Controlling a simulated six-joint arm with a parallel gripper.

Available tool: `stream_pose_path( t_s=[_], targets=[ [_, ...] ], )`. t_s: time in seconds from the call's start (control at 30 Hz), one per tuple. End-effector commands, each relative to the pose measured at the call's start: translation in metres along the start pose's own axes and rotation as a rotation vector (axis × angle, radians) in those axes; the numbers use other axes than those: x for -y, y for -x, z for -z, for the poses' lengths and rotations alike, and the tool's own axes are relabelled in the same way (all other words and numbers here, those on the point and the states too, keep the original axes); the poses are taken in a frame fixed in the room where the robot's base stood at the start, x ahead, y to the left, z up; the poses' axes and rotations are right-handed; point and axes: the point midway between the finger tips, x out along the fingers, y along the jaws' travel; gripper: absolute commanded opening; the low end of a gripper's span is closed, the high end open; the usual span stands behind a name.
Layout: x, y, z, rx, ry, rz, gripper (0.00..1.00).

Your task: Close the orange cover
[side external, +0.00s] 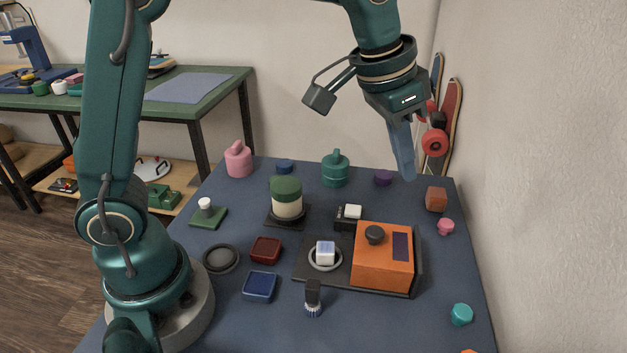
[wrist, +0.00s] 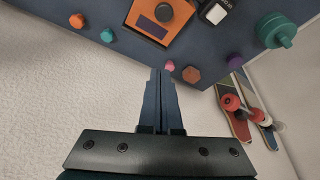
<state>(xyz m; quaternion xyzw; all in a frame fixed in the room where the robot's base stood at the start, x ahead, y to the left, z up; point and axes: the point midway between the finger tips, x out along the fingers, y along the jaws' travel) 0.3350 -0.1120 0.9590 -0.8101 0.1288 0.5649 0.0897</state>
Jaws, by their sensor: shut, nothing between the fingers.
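The orange cover (side external: 371,267) is a box with a black knob (side external: 375,235) and a dark panel on top. It sits over the right part of a dark base plate (side external: 306,270). A pale cube (side external: 325,252) in a grey ring is exposed on the plate's left part. The cover also shows at the top of the wrist view (wrist: 140,18). My gripper (side external: 406,172) is shut and empty, high above the table's back right, behind the cover and apart from it. Its closed fingers also show in the wrist view (wrist: 160,78).
A black block with a white top (side external: 349,213) stands just behind the plate. A green-lidded jar (side external: 287,199), a dark brush (side external: 313,297), red and blue trays, and several knobs stand around. The wall and leaning skateboards (side external: 452,110) are close on the right.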

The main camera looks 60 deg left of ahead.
Motion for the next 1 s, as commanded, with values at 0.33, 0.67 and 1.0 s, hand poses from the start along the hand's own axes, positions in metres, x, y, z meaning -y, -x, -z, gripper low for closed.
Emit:
stream_pose_path(
  t_s=[0.33, 0.67, 1.0],
  targets=[
    [0.000, -0.062, -0.002, 0.006, 0.000, -0.001, 0.00],
    [0.000, -0.090, -0.012, -0.001, 0.001, 0.001, 0.00],
    [0.001, -0.087, -0.036, -0.002, 0.002, 0.001, 0.00]
  ],
)
